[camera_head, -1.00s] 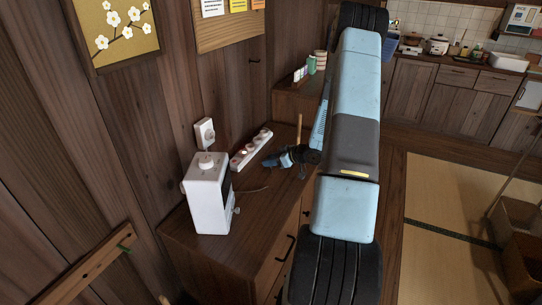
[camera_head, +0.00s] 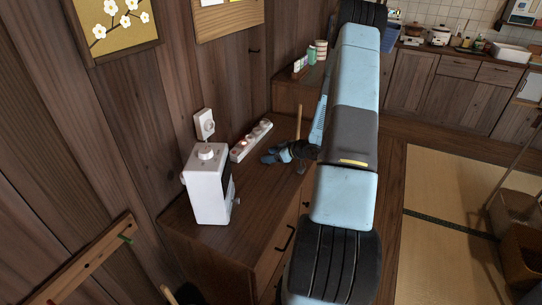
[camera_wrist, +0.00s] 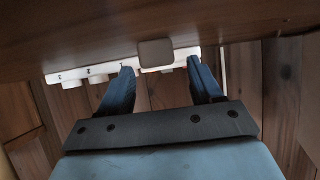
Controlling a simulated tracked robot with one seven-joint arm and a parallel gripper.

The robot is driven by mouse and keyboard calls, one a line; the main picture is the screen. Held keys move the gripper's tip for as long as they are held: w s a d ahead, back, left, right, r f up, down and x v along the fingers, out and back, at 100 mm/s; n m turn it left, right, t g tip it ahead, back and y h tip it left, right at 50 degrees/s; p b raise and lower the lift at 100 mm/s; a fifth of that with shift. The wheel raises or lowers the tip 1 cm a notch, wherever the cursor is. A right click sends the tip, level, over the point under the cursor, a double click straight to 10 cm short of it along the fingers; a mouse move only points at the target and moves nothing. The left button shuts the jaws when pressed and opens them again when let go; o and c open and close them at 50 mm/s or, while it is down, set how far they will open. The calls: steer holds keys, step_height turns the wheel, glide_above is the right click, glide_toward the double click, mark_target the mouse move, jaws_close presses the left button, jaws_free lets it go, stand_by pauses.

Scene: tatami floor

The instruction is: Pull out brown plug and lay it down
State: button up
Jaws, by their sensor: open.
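A white power strip (camera_head: 250,142) lies on the wooden cabinet top along the wall, with several round pale plugs or sockets on it. It also shows in the wrist view (camera_wrist: 70,78). My gripper (camera_head: 268,158) is low over the cabinet, just right of the strip. In the wrist view my gripper (camera_wrist: 160,70) is open, its two blue fingers apart and pointing at the strip. A grey-beige square block (camera_wrist: 156,53) shows between the fingertips, overlapping the strip; I cannot tell whether it is the brown plug or whether a finger touches it. No brown plug is clearly identifiable in the head view.
A white box-shaped appliance (camera_head: 208,184) stands on the cabinet (camera_head: 245,215), near the strip's left end. A white outlet (camera_head: 204,124) is on the wall behind. A thin upright wooden stick (camera_head: 299,122) stands behind my gripper.

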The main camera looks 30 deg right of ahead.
steer(key=v, duration=1.3)
steer(key=shift+s+d, duration=0.2)
steer(key=shift+s, duration=0.15)
steer(key=shift+r, duration=0.2)
steer(key=w+r+m+h, duration=0.1)
steer(key=w+r+h, duration=0.45)
steer(key=r, duration=0.75)
steer(key=s+a+r+m+h, duration=0.1)
steer(key=s+a+r+h, duration=0.15)
steer(key=r, duration=0.35)
steer(key=s+a+r+m+h, duration=0.1)
steer(key=a+r+m+h, duration=0.15)
steer(key=r, duration=0.45)
steer(key=s+a+r+m+g+y, duration=0.1)
steer(key=s+a+r, duration=0.3)
steer(key=s+a, duration=0.6)
steer(key=s+a+r+m+g+y, duration=0.1)
steer(key=s+a+r+g+y, duration=0.1)
steer(key=s+a, duration=0.9)
steer(key=s+r+g, duration=0.1)
steer(key=s+r, duration=0.1)
steer(key=s, duration=0.3)
steer(key=shift+s+a+r+m, duration=0.25)
steer(key=shift+s+r+m, duration=0.05)
steer(key=shift+s+m, duration=0.1)
